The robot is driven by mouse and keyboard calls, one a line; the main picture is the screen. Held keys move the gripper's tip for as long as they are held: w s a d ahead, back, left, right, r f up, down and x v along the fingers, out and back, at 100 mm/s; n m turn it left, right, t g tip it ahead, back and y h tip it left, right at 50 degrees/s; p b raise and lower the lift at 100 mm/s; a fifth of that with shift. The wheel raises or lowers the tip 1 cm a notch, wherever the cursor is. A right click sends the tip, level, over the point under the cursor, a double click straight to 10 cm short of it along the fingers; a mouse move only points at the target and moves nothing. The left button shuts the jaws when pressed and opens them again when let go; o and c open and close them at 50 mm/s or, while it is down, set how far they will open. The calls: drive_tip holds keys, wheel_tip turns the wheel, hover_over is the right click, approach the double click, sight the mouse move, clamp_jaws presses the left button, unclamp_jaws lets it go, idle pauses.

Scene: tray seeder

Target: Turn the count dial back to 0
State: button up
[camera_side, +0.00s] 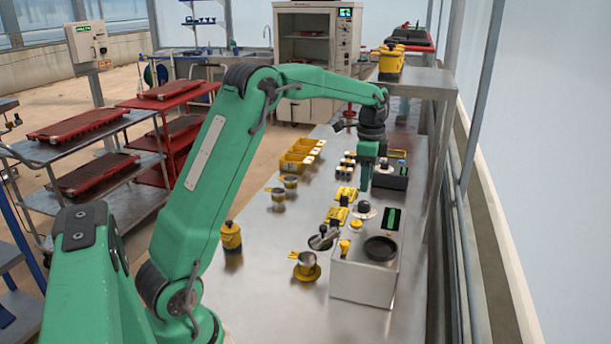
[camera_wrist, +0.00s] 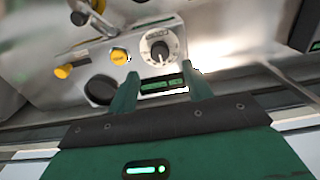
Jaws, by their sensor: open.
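The count dial (camera_wrist: 160,50) is a black knob on a round white scale plate, set in the metal panel of the seeder. In the wrist view it lies just beyond my fingertips, a little above the gap between them. Its pointer and marks are too small to read. In the side view the dial (camera_side: 364,207) sits at the back of the seeder box (camera_side: 358,278). My gripper (camera_wrist: 160,74) is open and empty, its two green fingers apart. In the side view my gripper (camera_side: 367,186) points down just above the dial. A dark display (camera_wrist: 163,85) with green characters shows between the fingers.
A yellow button (camera_wrist: 119,57) is left of the dial, and a yellow knob (camera_wrist: 63,72) is farther left. A black round dish (camera_side: 380,248) sits on the box top. A yellow-handled cup (camera_side: 307,262) stands left of the box. Bare metal bench (camera_side: 270,295) lies front left.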

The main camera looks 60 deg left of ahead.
sight(364, 203)
drive_tip(key=shift+f, duration=3.6)
drive_tip(key=c, duration=1)
